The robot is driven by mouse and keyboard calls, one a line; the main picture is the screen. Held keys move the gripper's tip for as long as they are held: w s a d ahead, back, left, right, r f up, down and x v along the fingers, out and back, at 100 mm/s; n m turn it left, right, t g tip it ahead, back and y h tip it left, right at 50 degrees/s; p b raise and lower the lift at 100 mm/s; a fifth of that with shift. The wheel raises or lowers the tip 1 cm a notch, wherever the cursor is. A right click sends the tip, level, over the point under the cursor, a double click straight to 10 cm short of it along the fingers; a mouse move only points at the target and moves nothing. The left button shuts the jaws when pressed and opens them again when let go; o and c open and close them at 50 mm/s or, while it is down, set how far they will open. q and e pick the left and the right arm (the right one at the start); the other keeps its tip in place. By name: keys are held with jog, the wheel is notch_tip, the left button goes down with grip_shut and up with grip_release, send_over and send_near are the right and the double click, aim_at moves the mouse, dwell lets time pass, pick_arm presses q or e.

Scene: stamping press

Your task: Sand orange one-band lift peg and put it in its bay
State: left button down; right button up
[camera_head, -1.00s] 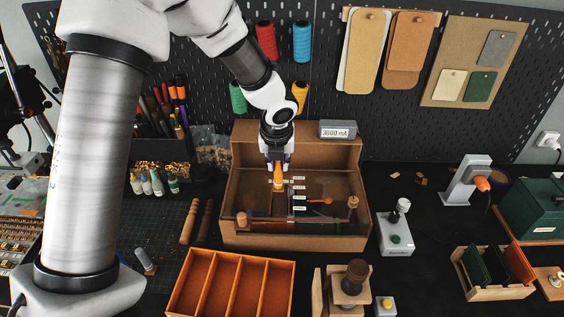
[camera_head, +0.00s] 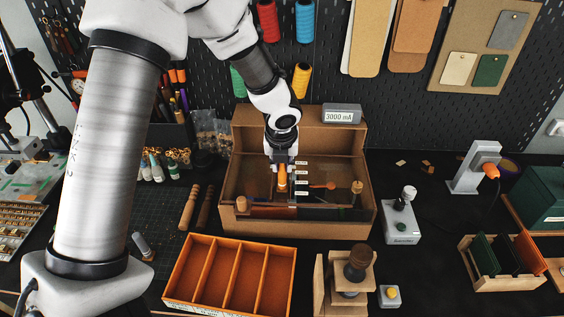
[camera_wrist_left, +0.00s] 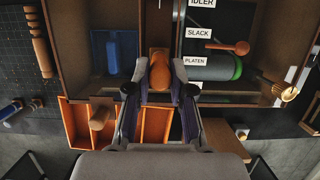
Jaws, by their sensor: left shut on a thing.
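My left gripper (camera_head: 282,172) is shut on an orange peg-like piece with a rounded top. The orange piece (camera_head: 282,183) hangs over or in the open brown wooden box (camera_head: 245,228), beside a column of white labels. In the left wrist view the orange piece (camera_wrist_left: 160,70) sits between the two fingers. I cannot tell whether its lower end touches anything, and no band is clear on it. The orange tray (camera_head: 208,303) with several empty-looking compartments stands in front of the box. My right gripper is not in view.
Labels in the box read IDLER, SLACK and PLATEN (camera_wrist_left: 195,61). A red-orange knobbed rod (camera_wrist_left: 228,47) and a green cylinder (camera_wrist_left: 222,67) lie beside them. A grey device (camera_head: 402,222) and a wooden stand (camera_head: 345,290) are to the right. Wooden handles (camera_head: 189,208) lie left.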

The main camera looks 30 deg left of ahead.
pick_arm(q)
jog(key=shift+a+f, duration=0.15)
jog(key=shift+f, duration=0.05)
jog(key=shift+f+b, duration=0.3)
jog(key=shift+b, duration=0.05)
dwell(0.4)
jog(key=shift+s+f, duration=0.1)
dwell(1.4)
notch_tip(320, 180, up, 7)
jog(key=p, duration=0.8)
jog(key=shift+f, duration=0.2)
